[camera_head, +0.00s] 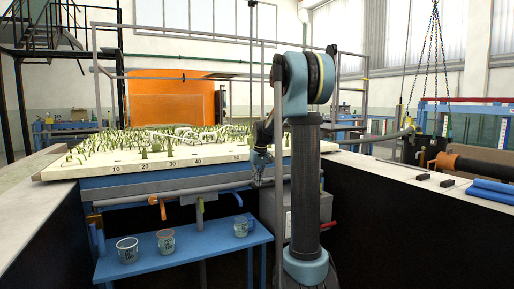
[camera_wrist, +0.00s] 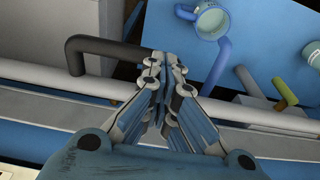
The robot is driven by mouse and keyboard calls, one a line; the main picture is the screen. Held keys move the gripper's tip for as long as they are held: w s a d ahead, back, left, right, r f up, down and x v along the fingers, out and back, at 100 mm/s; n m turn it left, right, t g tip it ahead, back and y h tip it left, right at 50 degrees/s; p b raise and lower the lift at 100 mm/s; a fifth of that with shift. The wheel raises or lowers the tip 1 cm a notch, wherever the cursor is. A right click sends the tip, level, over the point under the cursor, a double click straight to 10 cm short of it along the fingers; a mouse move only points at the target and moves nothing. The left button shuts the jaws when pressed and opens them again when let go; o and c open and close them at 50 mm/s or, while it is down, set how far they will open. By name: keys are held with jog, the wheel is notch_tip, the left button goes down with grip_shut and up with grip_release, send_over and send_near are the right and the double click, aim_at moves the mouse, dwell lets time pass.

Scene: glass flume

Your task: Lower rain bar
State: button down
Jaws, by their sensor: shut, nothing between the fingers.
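A metal frame stands around the planted bed in the head view, with a thin horizontal bar (camera_head: 170,78) above the plants. I cannot tell for certain which part is the rain bar. My gripper (camera_head: 257,181) hangs in front of the bed's front edge, left of my column. In the wrist view my gripper (camera_wrist: 168,62) is shut and empty. Its fingertips are beside the right part of a dark bent handle (camera_wrist: 105,48) on a pale pipe (camera_wrist: 55,78); I cannot tell whether they touch it.
The planted bed (camera_head: 110,168) has a numbered front edge. Below it are an orange handle (camera_head: 158,205) and a blue shelf (camera_head: 185,258) with cups, including one cup (camera_head: 127,249). Dark-sided walls stand left and right. Blue cylinders (camera_head: 492,190) lie on the right wall.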

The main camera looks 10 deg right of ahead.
notch_tip(320, 180, up, 13)
jog(key=s, duration=0.2)
jog(key=s+d+f, duration=0.2)
jog(key=s, duration=0.9)
jog(key=s+f+m, duration=0.1)
jog(key=s+f, duration=1.1)
jog(key=s, duration=0.3)
jog(key=s+d+f+m, duration=0.1)
jog(key=s+f+m, duration=0.1)
jog(key=s+f, duration=1.1)
jog(key=s, duration=0.2)
jog(key=shift+s+h, duration=0.3)
jog(key=shift+s, duration=0.1)
jog(key=shift+d, duration=0.1)
jog(key=shift+w+f, duration=0.15)
jog(key=shift+w, duration=0.3)
